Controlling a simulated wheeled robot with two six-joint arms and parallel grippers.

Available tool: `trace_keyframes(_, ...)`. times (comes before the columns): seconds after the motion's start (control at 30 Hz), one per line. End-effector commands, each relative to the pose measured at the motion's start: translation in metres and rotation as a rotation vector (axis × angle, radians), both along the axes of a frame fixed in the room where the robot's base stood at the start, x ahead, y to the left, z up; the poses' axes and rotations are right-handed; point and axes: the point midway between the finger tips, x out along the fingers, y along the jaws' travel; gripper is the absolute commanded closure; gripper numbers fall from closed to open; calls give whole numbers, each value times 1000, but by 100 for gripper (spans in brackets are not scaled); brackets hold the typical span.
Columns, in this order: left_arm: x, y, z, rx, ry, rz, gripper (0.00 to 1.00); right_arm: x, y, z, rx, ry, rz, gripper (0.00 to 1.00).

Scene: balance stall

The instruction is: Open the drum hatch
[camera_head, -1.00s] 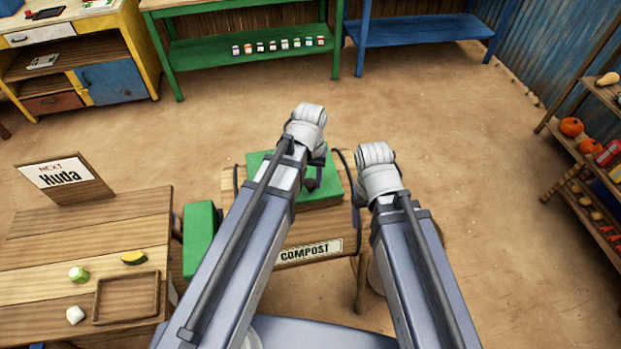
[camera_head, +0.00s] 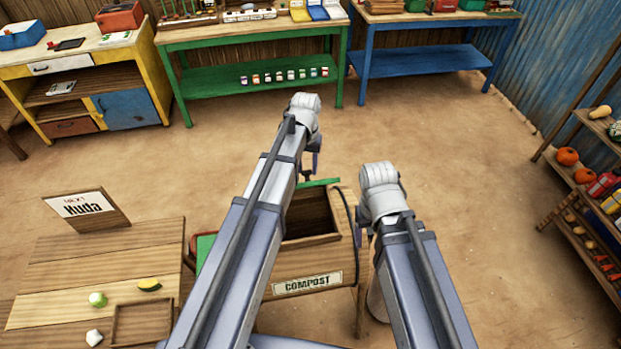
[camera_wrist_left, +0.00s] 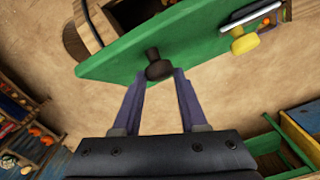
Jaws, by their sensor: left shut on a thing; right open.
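The compost drum (camera_head: 330,250) is a wooden barrel on legs with a COMPOST label (camera_head: 307,283). Its top opening (camera_head: 310,213) shows dark inside. The green hatch (camera_head: 318,183) stands raised at the drum's far side, seen nearly edge-on in the head view. In the left wrist view the green hatch (camera_wrist_left: 200,40) is a broad panel with a dark knob (camera_wrist_left: 158,66). My left gripper (camera_wrist_left: 158,78) is shut on the knob; in the head view it (camera_head: 312,165) is partly hidden by my arm. My right gripper (camera_head: 362,240) is beside the drum's right end, mostly hidden by its wrist.
A wooden table (camera_head: 90,260) at left holds a tray (camera_head: 142,322), vegetables and a Huda sign (camera_head: 82,206). A green bench (camera_head: 250,80) and a blue bench (camera_head: 420,60) stand at the back. A vegetable shelf (camera_head: 590,190) is at right. Open floor lies behind the drum.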

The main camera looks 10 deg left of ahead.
Motion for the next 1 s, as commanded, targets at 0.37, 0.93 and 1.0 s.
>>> trace_keyframes(0.37, 51, 27, 10, 10, -4, 4, 96, 0, 0, 10, 0, 1, 2, 31)
trace_keyframes(0.93, 50, 23, 11, 5, -3, 1, 32, 0, 0, 11, 0, 0, 1, 31)
trace_keyframes(1.0, 50, 23, 11, 5, -3, 1, 29, 0, 0, 11, 0, 0, 1, 31)
